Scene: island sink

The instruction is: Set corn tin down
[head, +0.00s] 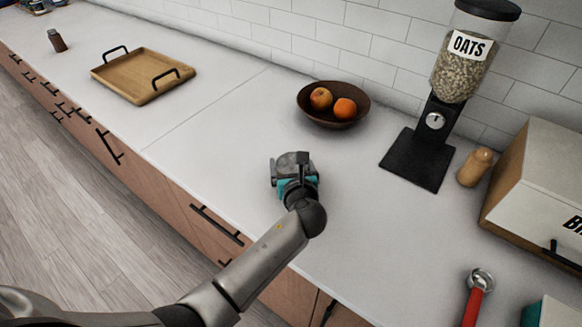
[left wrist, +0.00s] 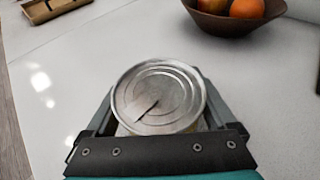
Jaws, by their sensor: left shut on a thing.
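My left gripper (head: 292,172) is over the white counter, in front of the fruit bowl. It is shut on the corn tin (left wrist: 158,97). In the left wrist view the tin's round silver lid with its pull tab faces the camera, between the two fingers of the gripper (left wrist: 155,100). The tin's side is mostly hidden below the lid. In the head view the gripper and wrist largely cover the tin. I cannot tell whether its base touches the counter. My right gripper is not in view.
A dark bowl with fruit (head: 333,119) stands behind the gripper. A wooden tray (head: 142,88) lies at far left. The counter (head: 215,150) left of the gripper is clear.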

